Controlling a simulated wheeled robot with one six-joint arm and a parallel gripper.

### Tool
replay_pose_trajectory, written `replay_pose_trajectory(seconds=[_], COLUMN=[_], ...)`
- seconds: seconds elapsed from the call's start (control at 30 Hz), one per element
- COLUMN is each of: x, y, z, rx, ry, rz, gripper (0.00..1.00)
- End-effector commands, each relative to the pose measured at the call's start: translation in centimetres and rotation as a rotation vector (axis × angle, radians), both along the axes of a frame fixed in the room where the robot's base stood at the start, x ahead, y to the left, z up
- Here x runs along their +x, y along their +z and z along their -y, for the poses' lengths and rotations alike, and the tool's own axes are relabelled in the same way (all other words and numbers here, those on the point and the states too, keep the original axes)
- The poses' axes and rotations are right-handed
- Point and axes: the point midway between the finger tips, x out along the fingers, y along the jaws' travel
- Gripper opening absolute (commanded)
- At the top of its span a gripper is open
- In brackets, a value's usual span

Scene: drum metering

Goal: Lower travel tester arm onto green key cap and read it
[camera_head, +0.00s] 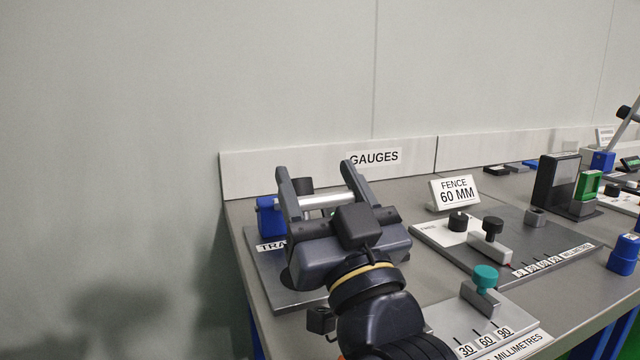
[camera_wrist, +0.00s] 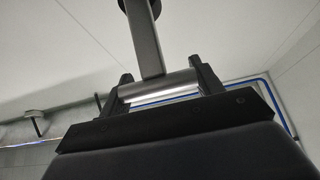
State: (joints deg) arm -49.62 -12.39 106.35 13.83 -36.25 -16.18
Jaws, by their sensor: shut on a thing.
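The travel tester stands at the near left of the bench on a grey plate (camera_head: 262,285), with a blue block (camera_head: 268,216) and a partly covered label starting "TRA". Its silver bar (camera_head: 328,201) lies between the fingers of my gripper (camera_head: 318,172). In the wrist view my gripper (camera_wrist: 157,90) is shut on the silver bar (camera_wrist: 160,91), one finger at each end. The grey tester arm (camera_wrist: 146,42) runs from the bar to a black end at the top. My gripper covers much of the tester. I cannot make out the green key cap or a reading.
A fence gauge with a "60 MM" sign (camera_head: 455,193) and black knobs is to the right. A teal-knobbed slider (camera_head: 484,281) stands on a scale plate in front. A black stand (camera_head: 557,185) with a green block (camera_head: 587,188) is farther right. A low back wall (camera_head: 290,174) is behind.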

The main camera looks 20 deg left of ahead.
Motion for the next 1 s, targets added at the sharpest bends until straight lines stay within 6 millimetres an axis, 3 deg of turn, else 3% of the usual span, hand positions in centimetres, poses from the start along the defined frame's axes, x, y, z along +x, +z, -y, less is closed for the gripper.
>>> replay_pose_trajectory(seconds=[0.17, 0.2, 0.43, 0.77, 1.0], x=[-0.1, -0.1, -0.1, -0.3, -2.4], y=[0.3, 0.3, 0.2, 0.0, -0.2], z=[0.1, 0.1, 0.1, 0.2, 1.9], rx=[0.005, 0.005, 0.003, 0.002, 0.005], ry=[0.0, 0.0, 0.0, 0.0, 0.002], rz=[0.005, 0.006, 0.003, 0.002, 0.003], gripper=[0.21, 0.64, 0.83, 0.84, 0.84])
